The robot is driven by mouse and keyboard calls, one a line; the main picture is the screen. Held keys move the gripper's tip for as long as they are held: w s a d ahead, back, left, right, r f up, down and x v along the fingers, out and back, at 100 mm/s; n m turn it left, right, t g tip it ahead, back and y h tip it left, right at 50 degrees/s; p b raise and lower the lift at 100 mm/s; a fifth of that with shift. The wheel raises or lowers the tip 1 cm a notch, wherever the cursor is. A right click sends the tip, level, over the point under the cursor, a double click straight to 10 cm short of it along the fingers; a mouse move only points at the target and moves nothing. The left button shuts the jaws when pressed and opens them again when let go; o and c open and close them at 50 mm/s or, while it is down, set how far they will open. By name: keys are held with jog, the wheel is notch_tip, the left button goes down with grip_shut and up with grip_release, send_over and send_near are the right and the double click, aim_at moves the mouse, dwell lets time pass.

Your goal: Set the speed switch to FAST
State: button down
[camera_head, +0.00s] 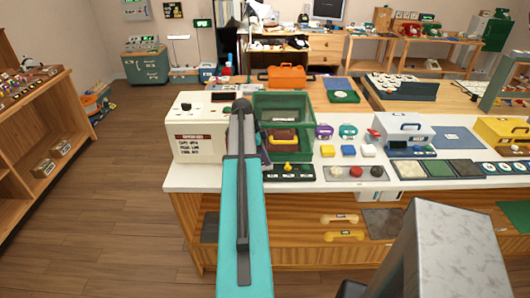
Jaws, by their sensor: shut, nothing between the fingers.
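A white control box (203,143) stands at the left end of the white-topped counter. It has dark knobs on top, a small dark display and a printed label on its front that is too small to read surely. I cannot make out a speed switch or a FAST mark. My teal arm reaches forward from the bottom of the view. My gripper (241,106), dark and small at its far end, is shut and empty. It appears beside the right edge of the white box, in front of the green crate. The arm hides part of the box's right side.
A green crate (283,104) stands right of my gripper. A wooden shelf (40,125) stands left, with open floor between.

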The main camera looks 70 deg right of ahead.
jog(key=shift+f, duration=0.6)
jog(key=shift+s, duration=0.1)
jog(key=shift+f, duration=0.1)
jog(key=shift+s+f+t, duration=0.25)
jog(key=shift+t, duration=0.15)
jog(key=shift+w, duration=0.3)
jog(key=shift+w+a, duration=0.3)
jog(key=shift+w, duration=0.3)
jog(key=shift+r, duration=0.15)
